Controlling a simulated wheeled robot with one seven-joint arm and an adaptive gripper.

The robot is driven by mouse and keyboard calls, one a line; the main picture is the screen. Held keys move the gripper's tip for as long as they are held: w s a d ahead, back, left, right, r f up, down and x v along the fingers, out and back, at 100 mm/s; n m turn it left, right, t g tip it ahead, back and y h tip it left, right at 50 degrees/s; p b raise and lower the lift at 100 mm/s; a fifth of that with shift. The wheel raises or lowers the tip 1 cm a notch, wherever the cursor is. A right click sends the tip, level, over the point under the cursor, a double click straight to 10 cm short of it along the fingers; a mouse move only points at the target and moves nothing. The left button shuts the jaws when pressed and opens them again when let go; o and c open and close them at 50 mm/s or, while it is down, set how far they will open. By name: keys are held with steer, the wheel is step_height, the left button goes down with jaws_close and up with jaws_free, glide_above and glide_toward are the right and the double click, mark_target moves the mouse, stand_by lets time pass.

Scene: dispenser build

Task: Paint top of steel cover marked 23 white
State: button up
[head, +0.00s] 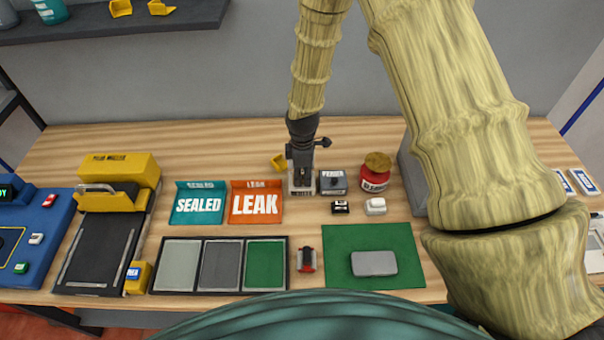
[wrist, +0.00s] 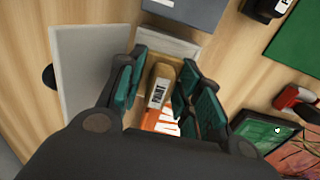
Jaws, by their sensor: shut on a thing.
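A grey rounded metal cover (head: 374,263) lies flat on the green mat (head: 340,240) at the front right of centre; no number is readable on it. My gripper (head: 302,160) is at the back middle of the bench, over a small pale block (head: 302,187), left of and behind the cover. In the wrist view my gripper's teal fingers (wrist: 163,85) are closed on a paint marker (wrist: 160,88) with a tan end and a white label reading PAINT. The marker's lower end is hidden, and I cannot tell whether it touches the block.
A grey labelled box (head: 333,182), a red jar (head: 376,179) and small black (head: 340,207) and white (head: 375,206) items stand right of my gripper. SEALED (head: 199,204) and LEAK (head: 255,204) trays are left. A red-black tool (head: 306,260) lies left of the mat.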

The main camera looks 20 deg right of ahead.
steer(key=shift+r+p, duration=2.2)
steer(key=shift+r, duration=1.3)
steer(key=shift+f, duration=0.15)
steer(key=shift+f+b, duration=1.5)
steer(key=shift+f, duration=1.4)
steer(key=shift+f, duration=0.5)
steer(key=o, duration=1)
steer(key=shift+c, duration=0.2)
steer(key=shift+o, duration=0.4)
